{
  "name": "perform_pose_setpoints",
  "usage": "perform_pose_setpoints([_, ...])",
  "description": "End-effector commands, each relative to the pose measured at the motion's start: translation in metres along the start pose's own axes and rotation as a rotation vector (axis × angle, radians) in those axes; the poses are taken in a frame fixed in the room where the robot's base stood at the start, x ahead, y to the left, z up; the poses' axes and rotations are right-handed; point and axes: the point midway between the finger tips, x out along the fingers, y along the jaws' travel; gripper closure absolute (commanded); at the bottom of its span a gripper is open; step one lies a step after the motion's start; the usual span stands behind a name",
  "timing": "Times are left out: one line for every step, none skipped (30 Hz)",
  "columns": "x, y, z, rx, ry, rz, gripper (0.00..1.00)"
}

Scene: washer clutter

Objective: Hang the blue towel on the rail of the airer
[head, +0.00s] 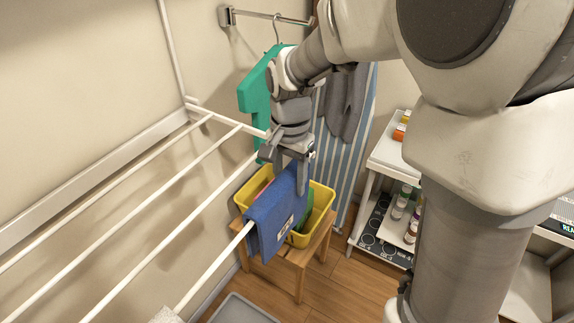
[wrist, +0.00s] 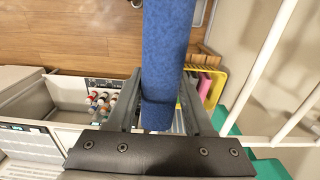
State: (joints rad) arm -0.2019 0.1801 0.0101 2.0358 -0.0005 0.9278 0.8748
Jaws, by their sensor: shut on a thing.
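The blue towel (head: 268,217) hangs from my gripper (head: 286,170), which is shut on its upper part. In the wrist view the towel (wrist: 166,45) runs up between the two fingers of my gripper (wrist: 162,95). The front rail (head: 212,264) of the white airer runs up to the towel and disappears at it. The towel hangs below the rail's level there and appears draped over it, but the contact is hidden. A pale label shows on the towel's right side. The airer's other rails (head: 165,187) are bare.
A yellow bin (head: 322,207) stands behind the towel on a wooden stool (head: 284,256). A green garment (head: 256,97) and a striped cloth (head: 352,145) hang at the back. A white shelf (head: 384,150) with bottles stands right. A grey basket (head: 240,310) sits on the floor.

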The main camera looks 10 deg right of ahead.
Motion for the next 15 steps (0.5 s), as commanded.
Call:
perform_pose_setpoints([0.0009, -0.0001, 0.0000, 0.000, 0.000, 0.000, 1.00])
perform_pose_setpoints([0.0010, -0.0001, 0.0000, 0.000, 0.000, 0.000, 1.00])
perform_pose_setpoints([0.0010, -0.0001, 0.0000, 0.000, 0.000, 0.000, 1.00])
perform_pose_setpoints([0.0009, -0.0001, 0.0000, 0.000, 0.000, 0.000, 1.00])
perform_pose_setpoints([0.0009, -0.0001, 0.0000, 0.000, 0.000, 0.000, 1.00])
perform_pose_setpoints([0.0008, -0.0001, -0.0001, 0.000, 0.000, 0.000, 1.00])
perform_pose_setpoints([0.0007, -0.0001, -0.0001, 0.000, 0.000, 0.000, 1.00])
perform_pose_setpoints([0.0007, -0.0001, -0.0001, 0.000, 0.000, 0.000, 1.00])
perform_pose_setpoints([0.0007, -0.0001, -0.0001, 0.000, 0.000, 0.000, 1.00])
perform_pose_setpoints([0.0007, -0.0001, -0.0001, 0.000, 0.000, 0.000, 0.44])
perform_pose_setpoints([0.0007, -0.0001, -0.0001, 0.000, 0.000, 0.000, 0.39])
perform_pose_setpoints([0.0007, -0.0001, -0.0001, 0.000, 0.000, 0.000, 0.32])
perform_pose_setpoints([0.0007, -0.0001, -0.0001, 0.000, 0.000, 0.000, 0.26])
perform_pose_setpoints([0.0007, -0.0001, -0.0001, 0.000, 0.000, 0.000, 0.21])
perform_pose_setpoints([0.0007, -0.0001, -0.0001, 0.000, 0.000, -0.001, 0.14])
